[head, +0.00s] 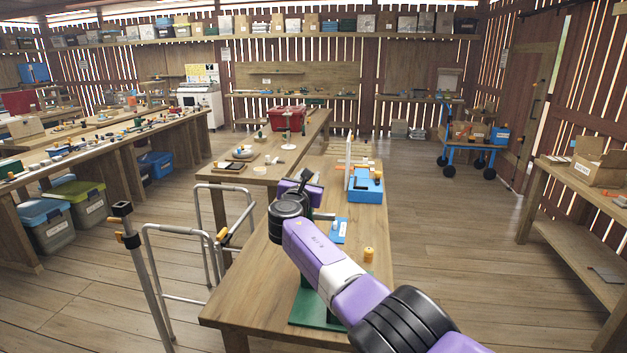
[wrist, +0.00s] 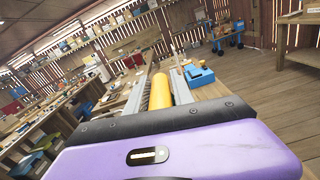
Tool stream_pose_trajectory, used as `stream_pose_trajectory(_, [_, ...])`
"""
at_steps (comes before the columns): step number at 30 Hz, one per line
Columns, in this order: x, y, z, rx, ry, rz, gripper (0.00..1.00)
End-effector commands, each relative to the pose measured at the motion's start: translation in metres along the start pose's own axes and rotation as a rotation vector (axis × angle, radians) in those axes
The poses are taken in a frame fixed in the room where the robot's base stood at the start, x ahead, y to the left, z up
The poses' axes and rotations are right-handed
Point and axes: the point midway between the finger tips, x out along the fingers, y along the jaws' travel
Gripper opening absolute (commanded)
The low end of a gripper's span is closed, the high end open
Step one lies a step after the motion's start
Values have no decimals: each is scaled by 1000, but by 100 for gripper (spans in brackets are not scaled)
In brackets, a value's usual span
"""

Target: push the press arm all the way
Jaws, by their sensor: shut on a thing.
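In the wrist view, my gripper (wrist: 158,82) is shut on a yellow cylindrical grip (wrist: 161,94), with one grey finger on each side of it. The grip looks like the handle of the press arm, but the arm's link to the press is hidden. In the head view, a green base (head: 305,308), apparently the press's, sits on the near wooden table. My own purple arm covers most of the press there, so I cannot tell the press arm's angle. My fingers do not show clearly in the head view.
The near table (head: 235,308) also holds a blue bin (head: 366,190) with a raised white lid, a blue labelled piece (head: 341,236) and a small orange object (head: 369,255). A grey metal frame (head: 183,228) stands left of the table.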

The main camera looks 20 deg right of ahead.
Motion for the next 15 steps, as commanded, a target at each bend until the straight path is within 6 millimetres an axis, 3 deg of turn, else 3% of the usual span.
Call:
stream_pose_trajectory(14, [-2,2,-8,-12,10,2,0])
stream_pose_trajectory(15, [-2,2,-8,-12,10,2,35])
